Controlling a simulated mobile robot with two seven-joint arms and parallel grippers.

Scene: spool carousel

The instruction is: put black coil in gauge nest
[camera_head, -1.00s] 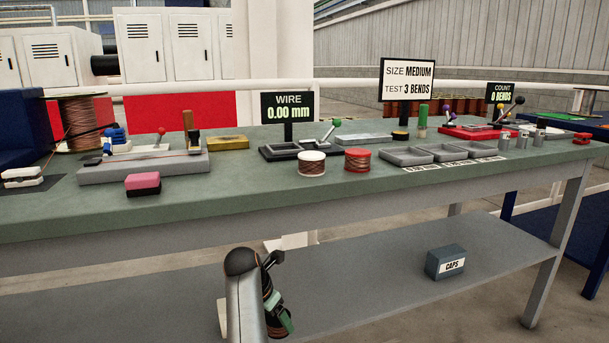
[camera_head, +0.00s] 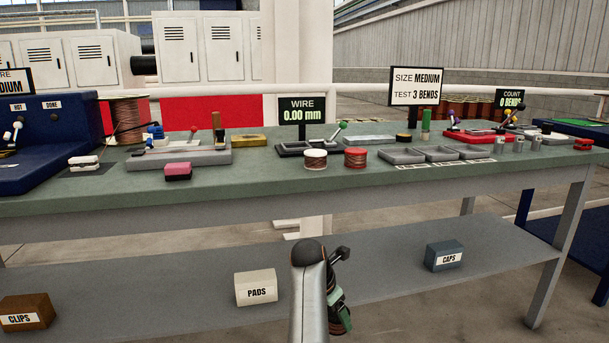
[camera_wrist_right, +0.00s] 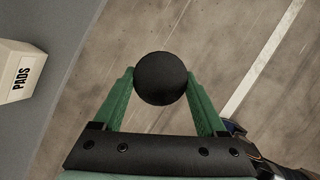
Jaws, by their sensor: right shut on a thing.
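My right gripper (camera_wrist_right: 160,85) is shut on the black coil (camera_wrist_right: 162,75). In the right wrist view its round black end shows between the two green fingers, with floor beyond it. In the head view my right gripper (camera_head: 337,298) hangs in front of the bench, below its top; the coil cannot be made out clearly there. The gauge nest (camera_head: 292,150) is a dark frame on the bench, under the "WIRE 0.00 mm" sign (camera_head: 302,115), with a green-knobbed lever beside it. It looks empty. My left gripper is not in view.
The bench's front edge (camera_head: 230,200) lies beyond my right gripper. Boxes stand on the lower shelf (camera_head: 390,282).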

